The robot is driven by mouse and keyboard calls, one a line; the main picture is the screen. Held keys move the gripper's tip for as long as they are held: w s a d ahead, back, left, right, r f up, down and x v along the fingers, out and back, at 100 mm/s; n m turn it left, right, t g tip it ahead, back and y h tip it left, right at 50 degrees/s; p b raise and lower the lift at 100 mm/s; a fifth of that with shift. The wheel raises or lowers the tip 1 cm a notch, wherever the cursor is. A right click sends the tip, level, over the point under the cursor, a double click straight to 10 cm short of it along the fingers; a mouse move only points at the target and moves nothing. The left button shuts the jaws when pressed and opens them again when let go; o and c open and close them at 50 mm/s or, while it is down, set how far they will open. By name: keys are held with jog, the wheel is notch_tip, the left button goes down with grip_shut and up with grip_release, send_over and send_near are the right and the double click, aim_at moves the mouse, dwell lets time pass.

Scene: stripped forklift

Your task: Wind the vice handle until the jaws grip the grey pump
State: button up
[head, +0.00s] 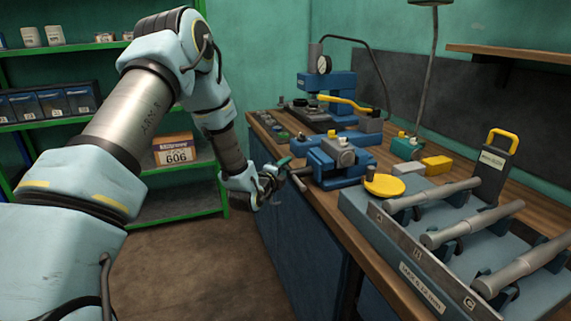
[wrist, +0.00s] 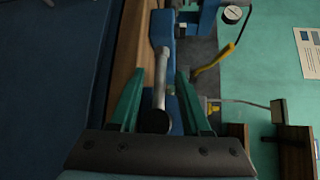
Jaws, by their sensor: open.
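The blue vice (head: 335,172) stands at the near left edge of the wooden bench, with the grey pump (head: 341,152) at its top between the jaws. Whether the jaws touch the pump I cannot tell. The vice handle, a grey rod with a dark round end, points out past the bench edge; it shows in the wrist view (wrist: 161,75). My gripper (head: 285,168) is at the handle, beyond the bench edge. In the wrist view its green fingers are open, one on each side of the rod, with gaps visible. The pump is not clear in the wrist view.
A blue press (head: 328,90) with a gauge and yellow lever stands behind the vice. A yellow disc (head: 384,185), a yellow block (head: 437,165) and a rack (head: 420,255) of grey cylinders lie to the right. Green shelves (head: 185,205) stand left; the floor between is clear.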

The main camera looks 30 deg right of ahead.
jog(key=shift+w+d, duration=0.3)
jog(key=shift+d, duration=0.1)
grip_shut()
jog(key=shift+f, duration=0.1)
dwell(0.4)
